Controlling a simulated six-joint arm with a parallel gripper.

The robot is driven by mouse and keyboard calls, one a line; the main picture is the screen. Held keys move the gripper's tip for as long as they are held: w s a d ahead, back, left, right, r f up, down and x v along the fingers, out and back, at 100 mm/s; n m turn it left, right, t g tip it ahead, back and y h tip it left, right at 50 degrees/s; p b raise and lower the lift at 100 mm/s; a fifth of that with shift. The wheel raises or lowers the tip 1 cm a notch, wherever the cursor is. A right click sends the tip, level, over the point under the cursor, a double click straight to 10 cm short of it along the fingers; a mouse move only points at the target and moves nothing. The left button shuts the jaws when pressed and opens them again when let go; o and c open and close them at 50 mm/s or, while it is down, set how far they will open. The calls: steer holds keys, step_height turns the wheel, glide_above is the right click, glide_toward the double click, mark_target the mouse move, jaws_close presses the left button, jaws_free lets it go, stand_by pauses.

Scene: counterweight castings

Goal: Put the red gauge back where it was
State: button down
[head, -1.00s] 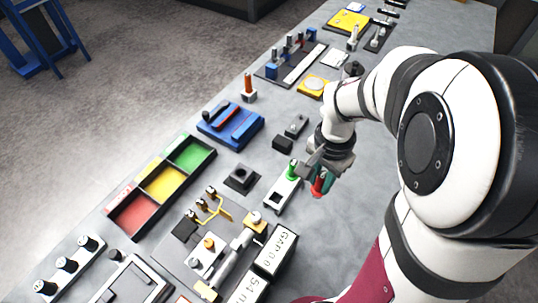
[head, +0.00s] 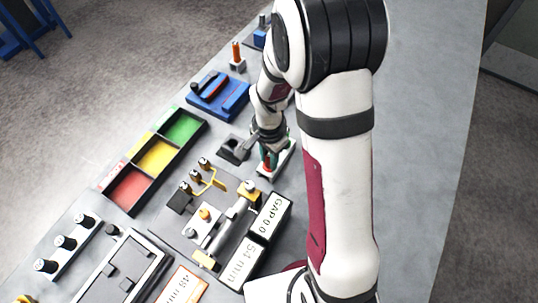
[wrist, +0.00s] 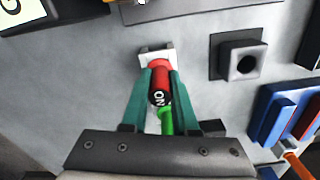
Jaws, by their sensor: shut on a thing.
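The red gauge (wrist: 159,82) is a red cylinder with a black end marked in white letters. In the wrist view it is between the two teal fingers of my gripper (wrist: 160,90), which is shut on it. It also shows as a small red patch in the head view (head: 266,168). The white stand (wrist: 145,56) lies directly behind the red gauge; I cannot tell whether the gauge is in its socket or just above it. The stand also shows under my gripper in the head view (head: 264,174). A green gauge (wrist: 166,121) is close beside the red one, partly hidden by my gripper.
The right of the table is clear.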

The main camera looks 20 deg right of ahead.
steer(key=c, duration=0.7)
jaws_free()
steer(key=shift+r, duration=0.3)
step_height(320, 180, up, 12)
steer(key=s+r, duration=0.1)
steer(key=s+a+r+n, duration=0.1)
steer(key=s+n, duration=0.1)
steer(key=s, duration=0.4)
steer(key=s+a+r+n+y, duration=0.1)
steer(key=s+n, duration=0.1)
steer(key=s, duration=0.4)
steer(key=s+a+r+n, duration=0.1)
steer(key=s+n, duration=0.1)
steer(key=s, duration=0.5)
steer(key=shift+r+y, duration=0.25)
steer(key=shift+y, duration=0.15)
